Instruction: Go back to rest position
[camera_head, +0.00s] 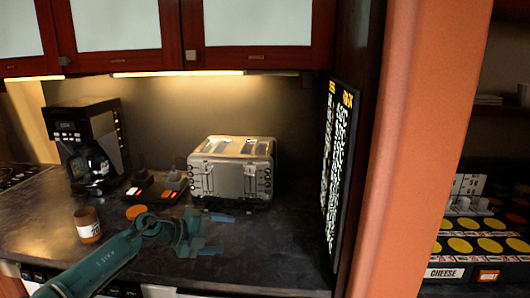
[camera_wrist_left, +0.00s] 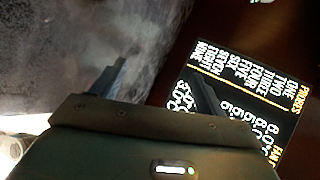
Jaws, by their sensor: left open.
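My left arm, teal, comes in from the lower left in the head view. Its gripper (camera_head: 222,233) is above the dark counter, in front of the silver toaster (camera_head: 230,170). Its two fingers are apart with nothing between them. The left wrist view also shows the gripper (camera_wrist_left: 155,92) with spread, empty fingers, a dark surface and the lettered menu board (camera_wrist_left: 235,90) behind them. My right gripper does not show in either view.
A coffee machine (camera_head: 85,145), a mug (camera_head: 87,225) and small dark items (camera_head: 140,188) stand on the counter (camera_head: 275,250) at left. The menu board (camera_head: 338,170) and an orange pillar (camera_head: 430,130) bound the right. Cabinets (camera_head: 260,30) hang above.

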